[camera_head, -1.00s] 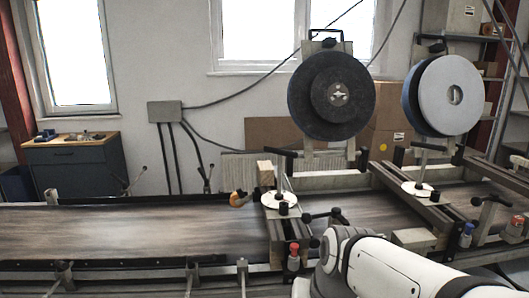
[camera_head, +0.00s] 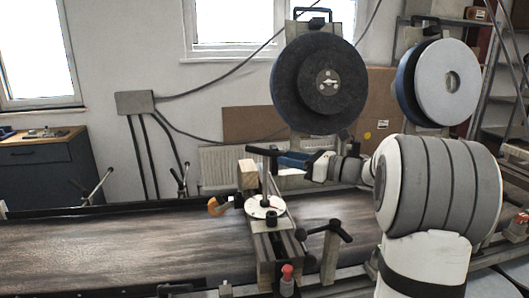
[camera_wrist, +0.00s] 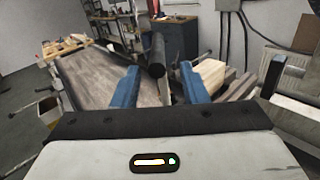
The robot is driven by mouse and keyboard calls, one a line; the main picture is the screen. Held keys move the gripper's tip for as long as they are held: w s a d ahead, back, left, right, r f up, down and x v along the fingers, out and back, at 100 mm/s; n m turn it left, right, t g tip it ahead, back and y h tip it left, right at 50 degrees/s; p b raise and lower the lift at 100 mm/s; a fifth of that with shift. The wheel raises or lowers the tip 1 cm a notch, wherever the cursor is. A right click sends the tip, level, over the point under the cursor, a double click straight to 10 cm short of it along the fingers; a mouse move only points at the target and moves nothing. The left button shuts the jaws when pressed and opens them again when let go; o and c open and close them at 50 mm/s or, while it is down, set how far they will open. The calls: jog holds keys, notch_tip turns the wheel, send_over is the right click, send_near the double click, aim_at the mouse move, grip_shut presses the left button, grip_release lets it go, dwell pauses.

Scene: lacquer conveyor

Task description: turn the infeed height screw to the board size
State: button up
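The infeed height screw stands upright over the infeed end of the conveyor, with a white round plate (camera_head: 264,207) around its foot and a dark crossbar handle (camera_head: 262,151) on top. My gripper (camera_head: 288,160) reaches in from the right, close to the handle at about its height. In the wrist view, my gripper's blue fingers (camera_wrist: 160,69) are apart. The dark handle bar (camera_wrist: 157,52) shows end-on in the gap between them. I cannot tell whether it lies between the fingertips or just beyond. Neither finger visibly touches it.
A pale wooden block (camera_head: 248,174) stands beside the screw, close to one finger in the wrist view. An orange knob (camera_head: 218,206), a red-capped knob (camera_head: 287,273) and a dark clamp lever (camera_head: 333,229) are nearby. Large abrasive discs (camera_head: 320,86) stand behind my arm.

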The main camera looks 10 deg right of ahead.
aim_at(268, 156)
jog(key=x, duration=0.7)
jog(key=shift+s+a+p, duration=0.1)
jog(key=shift+s+p, duration=0.05)
jog(key=shift+p, duration=0.25)
jog(key=shift+c, duration=0.2)
jog(key=shift+r, duration=0.1)
grip_shut()
